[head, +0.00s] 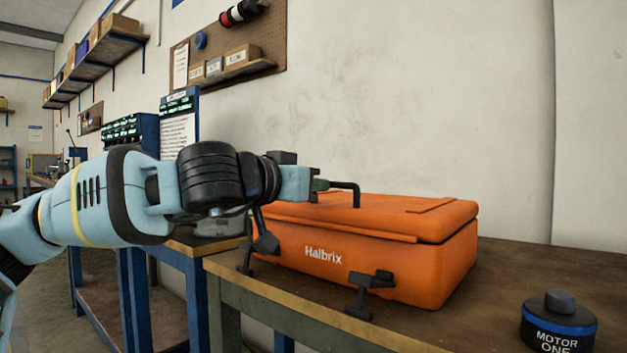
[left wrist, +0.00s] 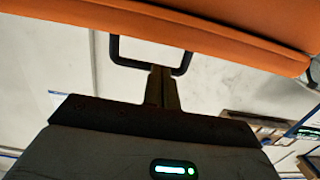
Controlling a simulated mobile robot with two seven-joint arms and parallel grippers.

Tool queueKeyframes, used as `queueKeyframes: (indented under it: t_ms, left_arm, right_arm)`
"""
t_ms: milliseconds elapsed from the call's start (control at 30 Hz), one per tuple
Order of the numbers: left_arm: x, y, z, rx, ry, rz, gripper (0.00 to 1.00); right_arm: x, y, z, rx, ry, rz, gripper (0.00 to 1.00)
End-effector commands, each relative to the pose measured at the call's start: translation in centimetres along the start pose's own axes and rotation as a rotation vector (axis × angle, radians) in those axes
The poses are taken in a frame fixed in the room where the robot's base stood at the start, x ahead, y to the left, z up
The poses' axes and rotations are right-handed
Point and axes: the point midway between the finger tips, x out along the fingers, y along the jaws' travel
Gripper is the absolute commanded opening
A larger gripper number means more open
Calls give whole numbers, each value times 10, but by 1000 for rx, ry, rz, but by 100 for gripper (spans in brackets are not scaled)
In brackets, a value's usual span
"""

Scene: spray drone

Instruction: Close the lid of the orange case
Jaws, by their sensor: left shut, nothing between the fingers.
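The orange case (head: 440,275), marked "Halbrix", sits on the brown table. Its lid (head: 435,222) lies down over the base; I cannot tell whether the seam is fully flush. A black U-shaped handle (head: 357,194) stands on the lid; it also shows in the left wrist view (left wrist: 118,62). My left gripper (head: 321,185) is shut and empty, its fingertips at the handle's bar; whether they touch is unclear. In the left wrist view its fingers (left wrist: 163,86) point at the bar. Two dark front latches, left (head: 266,243) and right (head: 371,281), stick outward. My right gripper is out of view.
A black round "Motor One" unit (head: 558,322) stands on the table (head: 480,325) at the right front. A wall (head: 420,100) rises behind the case. A pegboard with a small shelf (head: 235,75) hangs at the upper left. The tabletop right of the case is mostly free.

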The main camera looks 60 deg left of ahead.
Motion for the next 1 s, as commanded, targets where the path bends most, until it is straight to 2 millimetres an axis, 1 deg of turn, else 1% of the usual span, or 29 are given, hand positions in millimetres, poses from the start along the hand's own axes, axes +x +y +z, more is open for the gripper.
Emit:
queueKeyframes:
  t_ms: [33,233,533,667,933,1000]
  left_arm:
    - [3,-1,6,-3,-13,-1,0]
    - [3,-2,5,-4,-11,-3,0]
    - [3,-3,2,-5,-8,-5,0]
    - [-1,-3,-9,-4,-4,-5,0]
    - [-16,-3,-47,-3,5,-2,0]
    - [-18,-3,-38,-2,5,-1,0]
  right_arm:
    - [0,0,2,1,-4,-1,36]
    - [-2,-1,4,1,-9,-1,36]
    - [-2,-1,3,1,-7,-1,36]
    - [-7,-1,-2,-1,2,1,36]
    - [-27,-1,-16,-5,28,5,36]
    - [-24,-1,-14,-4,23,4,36]
